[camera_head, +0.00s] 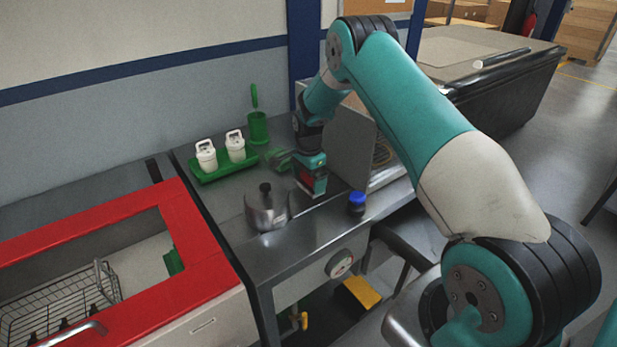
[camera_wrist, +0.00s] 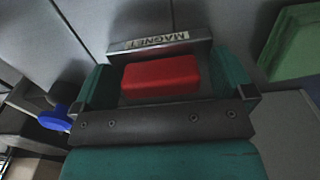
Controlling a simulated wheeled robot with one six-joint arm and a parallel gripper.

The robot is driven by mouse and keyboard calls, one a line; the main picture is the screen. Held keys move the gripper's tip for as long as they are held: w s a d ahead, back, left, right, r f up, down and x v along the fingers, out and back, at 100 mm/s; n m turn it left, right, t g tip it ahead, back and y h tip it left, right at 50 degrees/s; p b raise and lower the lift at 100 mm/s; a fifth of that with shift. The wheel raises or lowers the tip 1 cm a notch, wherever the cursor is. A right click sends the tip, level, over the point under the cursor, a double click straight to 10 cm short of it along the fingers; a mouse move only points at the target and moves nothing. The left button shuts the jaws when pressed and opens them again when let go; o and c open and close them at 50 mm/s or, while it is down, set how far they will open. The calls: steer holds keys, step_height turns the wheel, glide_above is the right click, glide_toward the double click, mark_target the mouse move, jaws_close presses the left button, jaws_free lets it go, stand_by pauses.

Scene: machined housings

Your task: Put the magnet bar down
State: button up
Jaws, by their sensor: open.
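The magnet bar (camera_wrist: 150,42) is a grey metal bar with a "MAGNET" label and a red block-shaped grip (camera_wrist: 160,76). In the wrist view the red grip lies between the teal fingers of my gripper (camera_wrist: 163,72), which are open with a small gap visible at the sides. In the head view my gripper (camera_head: 311,185) points down low over the steel bench top (camera_head: 232,190), and some red of the grip (camera_head: 307,179) shows at the jaws. The bar appears to lie on the bench; its underside is hidden.
A steel pot with a black knob (camera_head: 266,210) stands left of my gripper, and a blue-capped item (camera_head: 357,199) right. Behind are a green tray (camera_head: 208,177) with white containers, a green cup (camera_head: 257,128) and an upright grey panel (camera_head: 351,147). A red-framed basin (camera_head: 192,214) adjoins left.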

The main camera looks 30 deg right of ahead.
step_height(320, 180, up, 12)
steer(key=b, duration=0.4)
steer(key=s+a+r+n+y, duration=0.1)
steer(key=s+a+r+n, duration=0.75)
steer(key=a, duration=0.45)
steer(key=s+a+r+n+y, duration=0.1)
steer(key=s+a+n, duration=0.3)
steer(key=s, duration=0.5)
steer(key=s+a+r+n+y, duration=0.1)
steer(key=s+a+r+n, duration=0.1)
steer(key=s+a+n, duration=0.3)
steer(key=s+a+r+n+y, duration=0.1)
steer(key=s+a+n, duration=0.3)
steer(key=s, duration=0.9)
steer(key=n, duration=0.3)
steer(key=shift+s+a+r, duration=0.2)
steer(key=shift+s+r, duration=0.1)
steer(key=shift+r, duration=0.1)
steer(key=shift+c, duration=0.3)
